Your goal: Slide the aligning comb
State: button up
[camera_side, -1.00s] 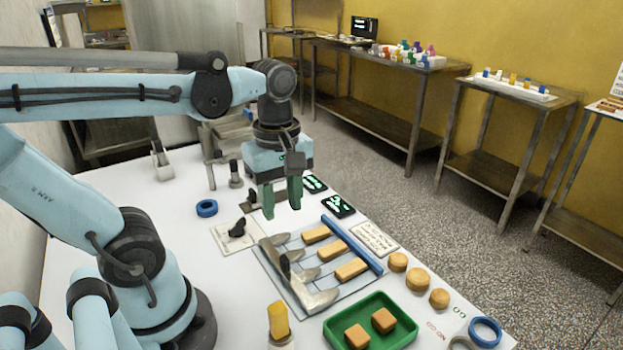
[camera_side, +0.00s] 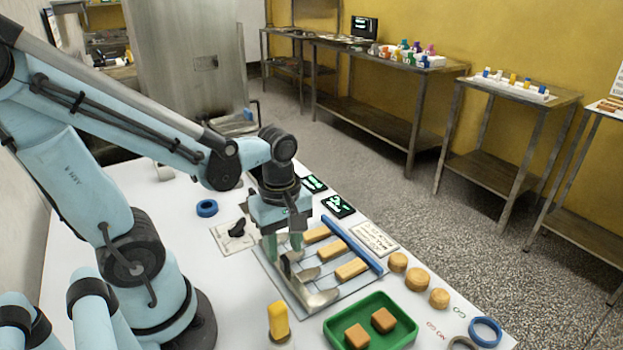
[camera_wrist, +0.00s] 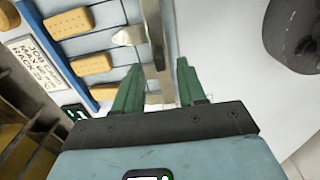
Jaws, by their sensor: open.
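The aligning comb is a metal bar (camera_side: 321,299) with flat tines and a black grip (camera_side: 286,266), lying on the mesh board. Its tines point towards three oblong biscuits (camera_side: 351,269), which lie between the comb and a blue rail (camera_side: 352,244). My gripper (camera_side: 283,246) points down at the far part of the comb, with its green fingers open. In the wrist view the comb's bar (camera_wrist: 153,22) runs between the two open fingertips (camera_wrist: 160,66). I cannot tell whether either finger touches it. The fingers hide part of the comb's far end.
A green tray (camera_side: 330,331) with two biscuits stands at the near right. Round biscuits (camera_side: 397,262) lie beside the board. A yellow-topped item (camera_side: 278,319) stands near the front. A blue ring (camera_side: 207,208) and a small plate with a black part (camera_side: 237,230) lie to the left.

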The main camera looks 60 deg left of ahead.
aim_at(297, 261)
jog(key=shift+f, duration=1.2)
jog(key=shift+c, duration=0.4)
grip_shut()
